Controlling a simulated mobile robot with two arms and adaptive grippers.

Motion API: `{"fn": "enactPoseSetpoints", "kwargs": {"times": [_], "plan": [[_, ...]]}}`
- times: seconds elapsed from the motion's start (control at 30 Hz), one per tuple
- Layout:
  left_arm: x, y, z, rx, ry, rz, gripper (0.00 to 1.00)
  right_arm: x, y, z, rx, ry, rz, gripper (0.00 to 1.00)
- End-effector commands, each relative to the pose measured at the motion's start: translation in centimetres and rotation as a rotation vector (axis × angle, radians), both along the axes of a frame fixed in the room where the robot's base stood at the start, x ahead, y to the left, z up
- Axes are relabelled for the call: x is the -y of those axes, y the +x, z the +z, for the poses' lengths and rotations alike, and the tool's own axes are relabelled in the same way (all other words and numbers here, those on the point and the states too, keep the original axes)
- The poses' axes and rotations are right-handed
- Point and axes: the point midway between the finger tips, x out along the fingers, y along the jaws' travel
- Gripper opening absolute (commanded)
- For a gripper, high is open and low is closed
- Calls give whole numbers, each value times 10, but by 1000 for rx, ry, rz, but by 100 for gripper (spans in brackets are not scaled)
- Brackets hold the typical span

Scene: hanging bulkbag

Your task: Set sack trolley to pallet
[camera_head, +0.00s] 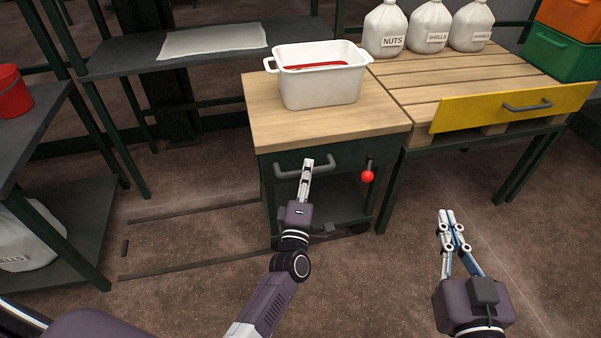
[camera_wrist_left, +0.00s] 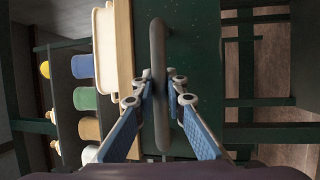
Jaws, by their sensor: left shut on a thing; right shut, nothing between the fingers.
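The sack trolley (camera_head: 265,118) has a wooden top, a dark green frame and a grey bar handle (camera_head: 330,163) on its front. It stands directly left of the slatted wooden pallet (camera_head: 420,92); I cannot tell if they touch. My left gripper (camera_head: 308,164) is shut on the trolley handle. In the left wrist view the handle (camera_wrist_left: 158,45) runs between the fingers (camera_wrist_left: 162,84). My right gripper (camera_head: 446,214) is shut and empty, above the floor in front of the pallet's stand.
A white tub (camera_head: 320,90) with something red inside sits on the trolley. A red-knobbed lever (camera_head: 367,176) is on its front. White sacks (camera_head: 428,28) and a yellow board (camera_head: 480,108) are on the pallet. Shelves (camera_head: 120,55) stand left. Floor rails (camera_head: 190,210) run left of the trolley.

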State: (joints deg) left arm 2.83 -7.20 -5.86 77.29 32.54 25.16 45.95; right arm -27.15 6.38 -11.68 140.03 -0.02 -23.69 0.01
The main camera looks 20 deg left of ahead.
Motion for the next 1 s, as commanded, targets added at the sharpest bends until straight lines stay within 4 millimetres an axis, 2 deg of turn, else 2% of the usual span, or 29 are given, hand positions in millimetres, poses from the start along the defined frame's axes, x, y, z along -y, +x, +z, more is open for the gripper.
{"fn": "enactPoseSetpoints", "kwargs": {"times": [0.47, 0.5, 0.63, 1.0], "plan": [[7, 2, 0, -2, -1, -7, 0, -2, 1, 5, 17, 7, 3, 0], [7, 2, 0, -3, -1, -8, 16, -2, 1, 5, 16, 7, 3, 0], [6, 2, 0, -2, -1, -5, 30, -2, 1, 4, 13, 5, 2, 0], [4, -4, -2, -2, 0, -2, 30, 0, 0, -1, 2, 0, 0, 0]]}}
